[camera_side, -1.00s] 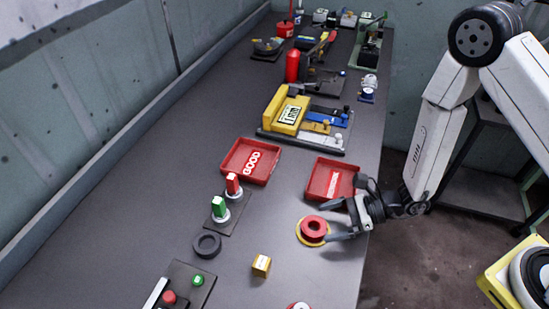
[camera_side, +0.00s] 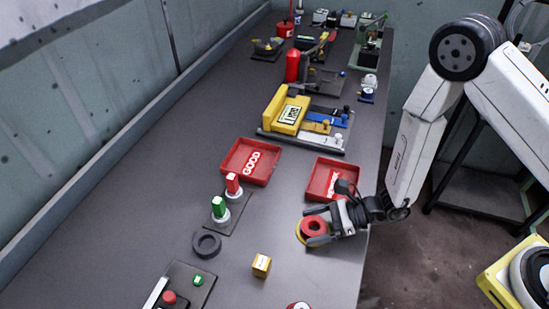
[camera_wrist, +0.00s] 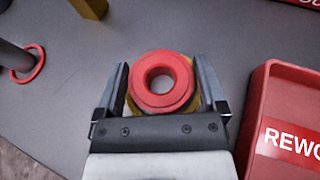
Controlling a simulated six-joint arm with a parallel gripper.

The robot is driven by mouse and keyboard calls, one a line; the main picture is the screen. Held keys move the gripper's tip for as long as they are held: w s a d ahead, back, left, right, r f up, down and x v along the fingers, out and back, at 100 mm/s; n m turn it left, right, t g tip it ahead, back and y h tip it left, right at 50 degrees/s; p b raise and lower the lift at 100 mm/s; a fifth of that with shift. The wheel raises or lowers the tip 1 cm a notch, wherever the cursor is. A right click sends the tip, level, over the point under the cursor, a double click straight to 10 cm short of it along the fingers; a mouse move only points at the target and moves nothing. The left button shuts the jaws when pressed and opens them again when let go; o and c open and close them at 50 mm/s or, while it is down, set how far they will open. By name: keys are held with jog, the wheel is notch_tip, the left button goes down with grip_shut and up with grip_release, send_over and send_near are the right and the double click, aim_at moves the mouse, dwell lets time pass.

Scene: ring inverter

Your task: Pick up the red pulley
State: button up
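The red pulley (camera_side: 313,224) is a red ring with a centre hole, lying flat on a yellow ring (camera_side: 299,234) on the table. In the wrist view the red pulley (camera_wrist: 161,84) sits between the two fingers of my gripper (camera_wrist: 164,88), with a little yellow showing under its edge. My gripper (camera_side: 314,226) is open, one finger on each side of the pulley. The left finger appears close to the pulley and the right one has a small gap. Whether either finger touches it I cannot tell.
A red REWORK tray (camera_wrist: 262,120) stands close to the right of my gripper in the wrist view. A red GOOD tray (camera_side: 233,158), a black ring (camera_side: 207,253) and a yellow block (camera_side: 261,265) are also on the table (camera_side: 230,285).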

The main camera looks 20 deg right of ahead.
grip_shut()
jog(key=shift+r, duration=0.2)
notch_tip(320, 180, up, 10)
jog(key=shift+f, duration=0.15)
dwell(0.8)
dwell(0.5)
